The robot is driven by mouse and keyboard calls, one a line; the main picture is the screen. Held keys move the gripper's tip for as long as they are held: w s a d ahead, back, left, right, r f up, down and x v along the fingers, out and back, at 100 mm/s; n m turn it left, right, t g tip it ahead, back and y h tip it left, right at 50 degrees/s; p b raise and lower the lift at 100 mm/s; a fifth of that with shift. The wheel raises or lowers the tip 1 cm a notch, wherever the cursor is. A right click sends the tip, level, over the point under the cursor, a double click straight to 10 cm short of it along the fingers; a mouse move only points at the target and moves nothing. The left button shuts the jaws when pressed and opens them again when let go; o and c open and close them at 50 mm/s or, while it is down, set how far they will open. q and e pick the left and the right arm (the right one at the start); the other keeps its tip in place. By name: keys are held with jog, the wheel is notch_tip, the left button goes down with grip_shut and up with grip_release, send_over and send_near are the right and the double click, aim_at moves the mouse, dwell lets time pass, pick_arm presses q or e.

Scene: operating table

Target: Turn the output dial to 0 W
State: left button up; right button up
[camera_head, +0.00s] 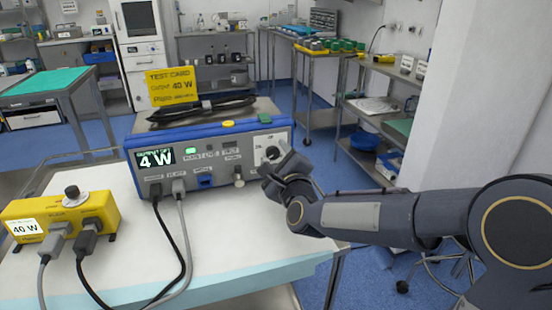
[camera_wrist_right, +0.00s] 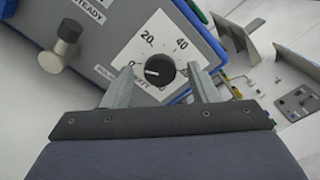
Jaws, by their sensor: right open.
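The blue and grey generator (camera_head: 225,140) stands on the white-draped table, and its output display (camera_head: 155,158) reads 4 W. The output dial (camera_wrist_right: 159,70) is a black round knob on a white scale plate, where 20 and 40 are readable. Its white pointer line points left in the right wrist view. My right gripper (camera_wrist_right: 162,76) is open, with one finger on each side of the dial; I cannot tell whether they touch it. In the head view the right gripper (camera_head: 277,172) is at the generator's right front and partly covers the dial. My left gripper is not in view.
A yellow tester (camera_head: 62,215) showing 40 W sits at the left, with cables running to the table front. A metal post (camera_wrist_right: 63,45) stands out left of the dial.

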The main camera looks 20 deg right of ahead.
jog(key=c, duration=1)
jog(key=shift+f+n+b, duration=0.15)
jog(key=shift+n+b, duration=0.35)
jog(key=shift+n, duration=1)
jog(key=o, duration=1)
jog(key=shift+s, duration=0.15)
jog(key=s, duration=0.7)
jog(key=shift+s+d, duration=0.1)
jog(key=shift+s, duration=0.2)
